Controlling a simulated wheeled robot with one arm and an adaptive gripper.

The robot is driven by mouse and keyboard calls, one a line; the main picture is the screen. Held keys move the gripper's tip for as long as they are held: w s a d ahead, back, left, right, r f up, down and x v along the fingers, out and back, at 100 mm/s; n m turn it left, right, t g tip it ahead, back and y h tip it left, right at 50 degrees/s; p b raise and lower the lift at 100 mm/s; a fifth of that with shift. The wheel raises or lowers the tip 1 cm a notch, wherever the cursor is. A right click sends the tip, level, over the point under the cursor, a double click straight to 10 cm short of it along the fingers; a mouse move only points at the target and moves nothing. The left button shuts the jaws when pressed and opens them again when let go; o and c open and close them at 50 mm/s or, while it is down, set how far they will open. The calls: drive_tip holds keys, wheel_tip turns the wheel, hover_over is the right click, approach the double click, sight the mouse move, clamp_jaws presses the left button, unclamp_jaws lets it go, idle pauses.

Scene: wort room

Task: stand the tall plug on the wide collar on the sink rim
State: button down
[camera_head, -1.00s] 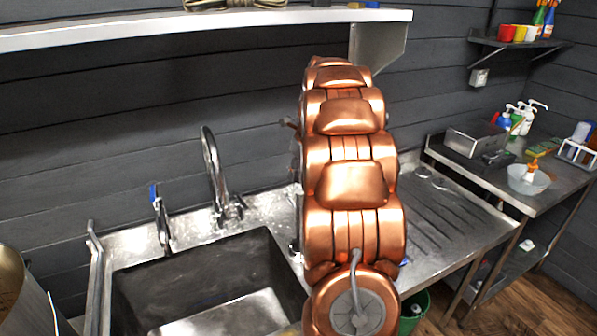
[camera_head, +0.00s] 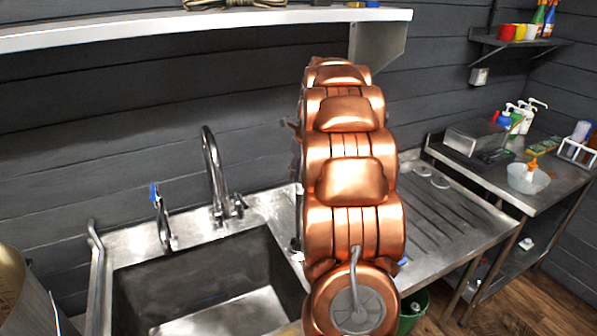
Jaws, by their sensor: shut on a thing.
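My copper arm stands up the middle of the view and hides what is behind it. My gripper does not show clearly; only a small brownish piece sticks out at the arm's upper left edge, and I cannot tell what it is. I cannot make out the tall plug. Two small, pale, round flat pieces lie on the steel drainboard: one at the back (camera_head: 422,170) and one nearer (camera_head: 440,182). I cannot tell whether either is the wide collar. The steel sink rim (camera_head: 130,249) is visible left of the arm.
The sink basin (camera_head: 190,285) is at the lower left. A curved tap (camera_head: 213,170) and a blue-tipped lever tap (camera_head: 160,215) stand behind it. The ribbed drainboard (camera_head: 450,225) is mostly bare. A side table (camera_head: 480,180) holds bottles and a bowl (camera_head: 528,178). A shelf (camera_head: 200,28) hangs above.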

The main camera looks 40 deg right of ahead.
drive_tip(key=c, duration=0.8)
unclamp_jaws()
drive_tip(key=shift+o, duration=0.2)
drive_tip(key=v, duration=1.2)
drive_tip(key=s+a+f+n+g+y, duration=0.1)
drive_tip(key=s+a+f+n, duration=0.2)
drive_tip(key=a+n, duration=0.75)
drive_tip(key=s+a+f+n+g, duration=0.2)
drive_tip(key=s+a+n, duration=0.35)
drive_tip(key=a, duration=0.85)
drive_tip(key=s+a+f+n, duration=0.3)
drive_tip(key=s+a+n, duration=0.1)
drive_tip(key=s+n, duration=0.2)
drive_tip(key=s+a+f+n+g, duration=0.1)
drive_tip(key=s+a+f+n, duration=0.3)
drive_tip(key=s+n, duration=0.2)
drive_tip(key=s+a+f+n+g+h, duration=0.1)
drive_tip(key=s+a+f+n, duration=0.2)
drive_tip(key=s+a+n, duration=0.2)
drive_tip(key=s+n, duration=0.2)
drive_tip(key=n, duration=0.1)
drive_tip(key=shift+f+b, duration=0.25)
drive_tip(key=shift+b, duration=0.15)
